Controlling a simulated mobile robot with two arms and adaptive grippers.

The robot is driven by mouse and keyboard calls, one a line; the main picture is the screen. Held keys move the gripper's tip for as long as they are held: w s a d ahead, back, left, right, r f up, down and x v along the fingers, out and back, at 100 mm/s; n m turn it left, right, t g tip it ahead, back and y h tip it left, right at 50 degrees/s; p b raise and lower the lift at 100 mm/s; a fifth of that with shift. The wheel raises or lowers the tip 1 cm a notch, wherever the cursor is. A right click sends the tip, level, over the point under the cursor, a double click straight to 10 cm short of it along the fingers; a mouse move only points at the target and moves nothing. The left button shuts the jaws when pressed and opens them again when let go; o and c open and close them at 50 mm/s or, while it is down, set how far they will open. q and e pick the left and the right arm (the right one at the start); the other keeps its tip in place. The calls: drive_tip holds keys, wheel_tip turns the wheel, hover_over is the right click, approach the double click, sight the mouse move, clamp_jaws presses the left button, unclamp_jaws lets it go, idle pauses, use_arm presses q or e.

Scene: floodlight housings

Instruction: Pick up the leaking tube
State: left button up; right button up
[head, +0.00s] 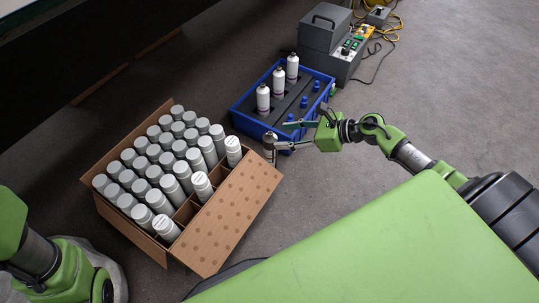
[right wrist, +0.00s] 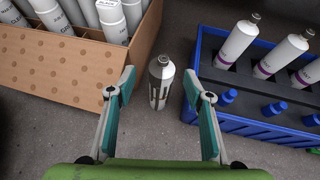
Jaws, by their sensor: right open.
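A silver-grey tube (right wrist: 160,82) with a dark top and dark patches on its side stands upright on the floor between the carton and the blue crate. In the head view, the tube (head: 269,145) shows just left of my right gripper (head: 284,135). The right gripper is open, and in the right wrist view its two fingers (right wrist: 158,84) spread to either side of the tube with visible gaps. I cannot tell whether the tube is within finger depth. My left arm shows at the lower left of the head view, but its gripper does not show.
A grey machine (head: 325,36) with yellow cable stands behind. Floor is clear in the narrow gap between.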

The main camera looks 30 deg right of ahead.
sight(271, 133)
drive_tip(key=shift+w+r+b+x, duration=0.15)
drive_tip(key=shift+b+x, duration=0.35)
drive_tip(key=shift+x, duration=1.1)
drive_tip(key=shift+w+r+b+x, duration=0.15)
drive_tip(key=shift+b+x, duration=0.3)
drive_tip(key=shift+x, duration=1.1)
drive_tip(key=shift+d, duration=0.1)
drive_tip(key=shift+s, duration=0.1)
clamp_jaws()
